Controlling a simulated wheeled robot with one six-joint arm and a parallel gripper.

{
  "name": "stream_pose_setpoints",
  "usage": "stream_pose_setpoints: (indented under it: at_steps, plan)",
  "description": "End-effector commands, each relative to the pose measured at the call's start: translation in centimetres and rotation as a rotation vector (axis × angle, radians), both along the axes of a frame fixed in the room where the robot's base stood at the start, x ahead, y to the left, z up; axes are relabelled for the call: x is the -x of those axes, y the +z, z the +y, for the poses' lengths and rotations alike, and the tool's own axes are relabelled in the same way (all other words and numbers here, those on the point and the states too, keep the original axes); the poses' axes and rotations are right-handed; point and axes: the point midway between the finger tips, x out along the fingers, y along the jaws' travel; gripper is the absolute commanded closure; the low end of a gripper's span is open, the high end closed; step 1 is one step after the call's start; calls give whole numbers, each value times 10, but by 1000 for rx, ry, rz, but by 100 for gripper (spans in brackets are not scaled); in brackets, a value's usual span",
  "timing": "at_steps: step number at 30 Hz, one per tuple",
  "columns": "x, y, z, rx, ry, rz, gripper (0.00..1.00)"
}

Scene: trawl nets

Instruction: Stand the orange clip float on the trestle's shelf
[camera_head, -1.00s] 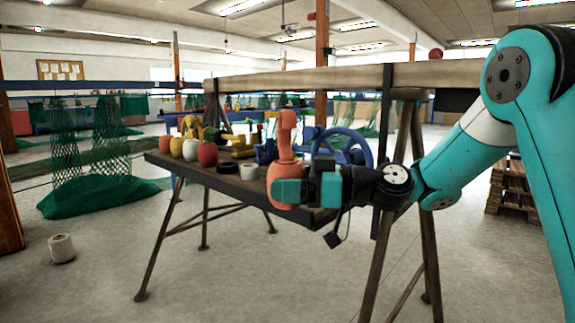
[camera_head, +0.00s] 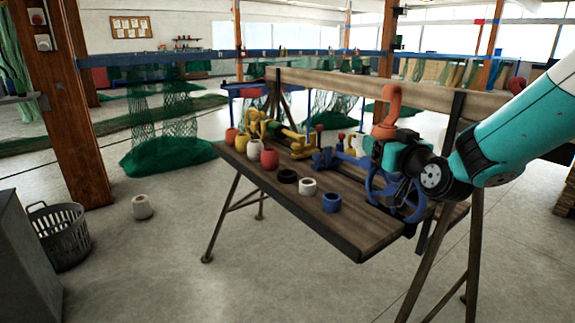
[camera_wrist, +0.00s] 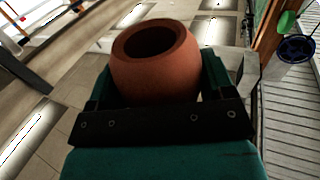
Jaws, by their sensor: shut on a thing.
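The orange clip float (camera_head: 386,126) is up in the air above the right part of the trestle's shelf (camera_head: 352,237). Its hooked clip points up and its rounded body is partly hidden by my gripper. My gripper (camera_head: 376,147) is shut on the float from the right. The blue wheel (camera_head: 398,199) stands at the shelf's right end, just below my gripper.
Several red, yellow and white floats (camera_head: 254,149) line the shelf's left edge. Black, white and blue rings (camera_head: 331,202) lie near the front. Yellow and blue pieces (camera_head: 290,137) stand behind. The shelf's front right is bare. A beam (camera_head: 320,82) runs above the back.

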Motion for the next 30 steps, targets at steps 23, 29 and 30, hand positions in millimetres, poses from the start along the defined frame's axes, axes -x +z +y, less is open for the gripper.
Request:
stream_pose_setpoints:
  at_steps: [23, 29, 30]
  plan:
    - [-1, -147, -3, -2, -12, 3, 50]
    - [0, -161, -2, -1, -10, 1, 50]
    - [-1, -168, -2, 0, -10, 3, 50]
